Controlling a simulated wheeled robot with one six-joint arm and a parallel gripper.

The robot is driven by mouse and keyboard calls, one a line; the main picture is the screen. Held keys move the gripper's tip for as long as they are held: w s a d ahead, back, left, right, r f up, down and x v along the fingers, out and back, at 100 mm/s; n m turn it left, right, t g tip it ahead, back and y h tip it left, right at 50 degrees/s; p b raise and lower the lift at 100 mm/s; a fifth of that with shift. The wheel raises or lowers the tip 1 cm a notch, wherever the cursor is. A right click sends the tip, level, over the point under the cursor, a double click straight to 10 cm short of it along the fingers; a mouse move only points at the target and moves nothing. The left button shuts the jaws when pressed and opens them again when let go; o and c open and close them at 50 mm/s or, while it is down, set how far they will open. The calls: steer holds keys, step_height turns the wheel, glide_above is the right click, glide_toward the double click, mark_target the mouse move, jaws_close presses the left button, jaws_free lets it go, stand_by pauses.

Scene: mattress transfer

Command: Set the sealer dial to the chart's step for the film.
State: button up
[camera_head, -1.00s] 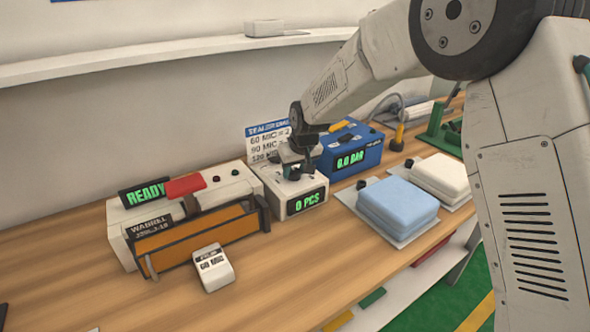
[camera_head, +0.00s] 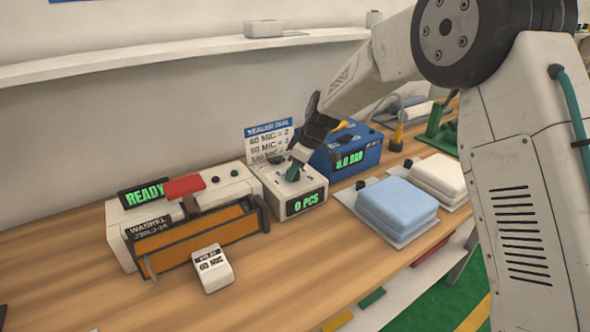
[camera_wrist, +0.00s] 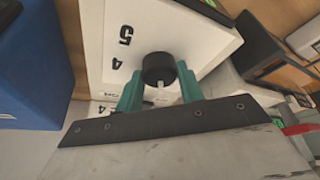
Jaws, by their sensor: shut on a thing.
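My gripper (camera_head: 293,172) is at the top of the white box (camera_head: 313,190) whose display reads 0 PCS. In the wrist view its teal fingers are shut on the black dial knob (camera_wrist: 155,62). A pale mark shows on the knob's side toward my gripper. The numerals 4 and 5 show on the white panel beside it; other numerals are hidden or cut off. The chart (camera_head: 268,138), headed SEALER DIAL, seems to give 60 MIC = 2 and 90 MIC = 3; its lowest line is partly hidden. The film's white label block (camera_head: 212,268) seems to read 60 MIC.
The sealer (camera_head: 190,225), showing READY, stands left of the box. A blue unit (camera_head: 345,158) stands close on the right. Blue folded pads (camera_head: 398,205) and white pads (camera_head: 440,178) lie farther right.

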steer(key=shift+n, duration=0.5)
steer(key=o, duration=1)
steer(key=v, duration=0.7)
steer(key=shift+w+d+r, duration=0.15)
steer(key=shift+d+r, duration=0.05)
steer(key=shift+r, duration=0.2)
